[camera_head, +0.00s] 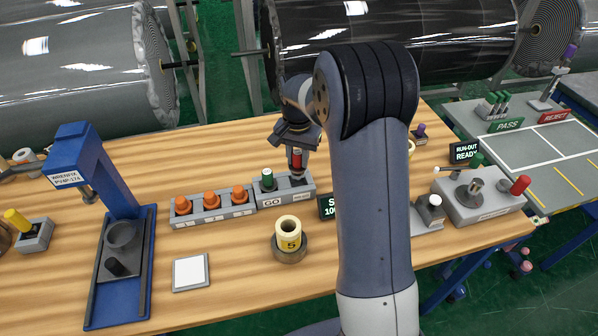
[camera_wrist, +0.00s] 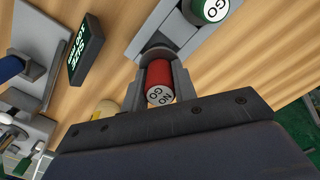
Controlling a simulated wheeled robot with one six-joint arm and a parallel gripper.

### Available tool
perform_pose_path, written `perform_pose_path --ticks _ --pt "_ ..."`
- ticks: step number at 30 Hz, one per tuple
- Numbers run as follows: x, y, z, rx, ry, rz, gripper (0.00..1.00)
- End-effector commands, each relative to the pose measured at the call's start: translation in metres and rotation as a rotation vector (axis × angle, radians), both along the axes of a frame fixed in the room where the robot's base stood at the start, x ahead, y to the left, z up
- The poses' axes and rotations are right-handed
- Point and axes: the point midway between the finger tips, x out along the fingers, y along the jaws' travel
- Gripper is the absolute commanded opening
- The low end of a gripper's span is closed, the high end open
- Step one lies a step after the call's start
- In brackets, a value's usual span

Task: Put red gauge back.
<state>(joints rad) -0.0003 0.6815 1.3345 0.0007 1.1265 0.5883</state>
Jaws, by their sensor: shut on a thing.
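The red gauge (camera_head: 297,161) is in my gripper (camera_head: 297,170), upright above the right place of the grey GO block (camera_head: 283,197). In the wrist view the red gauge (camera_wrist: 160,82) shows its "NO GO" end between the two fingers of my gripper (camera_wrist: 158,88), which are shut on it. The green GO gauge (camera_head: 267,180) stands in the left place of the same block; it also shows in the wrist view (camera_wrist: 211,8). The gauge's lower end is partly hidden by the fingers, so I cannot tell how deep it sits.
A grey block with several orange plugs (camera_head: 211,200) stands left of the GO block. A yellow ring marked 5 (camera_head: 289,235) on a dark base stands in front. A dark size display (camera_head: 327,207) is close on the right. A blue press (camera_head: 110,170) stands at left.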

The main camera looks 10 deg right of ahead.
Motion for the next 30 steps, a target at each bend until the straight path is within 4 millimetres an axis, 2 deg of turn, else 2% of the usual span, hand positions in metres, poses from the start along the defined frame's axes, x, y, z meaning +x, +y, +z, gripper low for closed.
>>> perform_pose_path --ticks 12,24,25,30 --pt "0.000 0.000 -0.047 0.000 0.000 0.000 0.00" --pt "0.000 0.000 -0.054 0.000 -0.001 0.000 0.00" --pt "0.000 0.000 -0.053 -0.001 -0.001 0.000 0.28" --pt "0.000 0.000 -0.053 -0.001 -0.001 0.000 0.42"
